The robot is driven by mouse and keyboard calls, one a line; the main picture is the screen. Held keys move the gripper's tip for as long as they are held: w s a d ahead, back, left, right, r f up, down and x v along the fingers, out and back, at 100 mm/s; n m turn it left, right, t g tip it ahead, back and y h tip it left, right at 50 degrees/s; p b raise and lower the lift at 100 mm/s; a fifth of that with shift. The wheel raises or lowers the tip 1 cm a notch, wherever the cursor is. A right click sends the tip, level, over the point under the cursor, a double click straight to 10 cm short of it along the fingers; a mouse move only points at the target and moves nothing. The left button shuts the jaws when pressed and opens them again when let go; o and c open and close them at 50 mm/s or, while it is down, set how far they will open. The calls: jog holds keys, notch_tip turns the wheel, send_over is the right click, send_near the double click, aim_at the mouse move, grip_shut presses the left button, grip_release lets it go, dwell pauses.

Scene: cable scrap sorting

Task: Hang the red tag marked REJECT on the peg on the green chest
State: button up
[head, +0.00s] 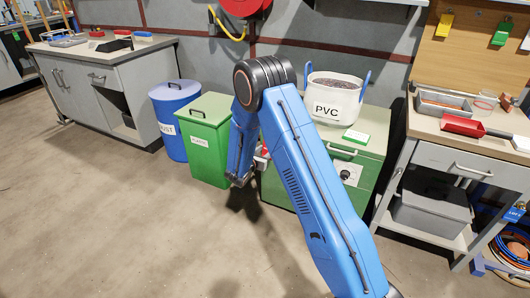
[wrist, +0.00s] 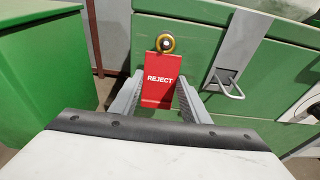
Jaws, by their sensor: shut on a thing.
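The red tag marked REJECT (wrist: 160,90) is upright between the fingers of my gripper (wrist: 160,80) in the wrist view. My gripper is shut on it from both sides. A brass-coloured ring (wrist: 166,43) shows at the tag's top edge, in front of the green chest (wrist: 200,62).
A metal hasp with a loop (wrist: 232,82) sticks out of the chest right of the tag. A green bin (head: 207,148) and a blue drum (head: 174,110) stand left of the chest. A white PVC sack (head: 335,96) is on top. The floor at left is clear.

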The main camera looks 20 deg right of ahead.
jog(key=o, duration=1.1)
jog(key=shift+s+a, duration=0.1)
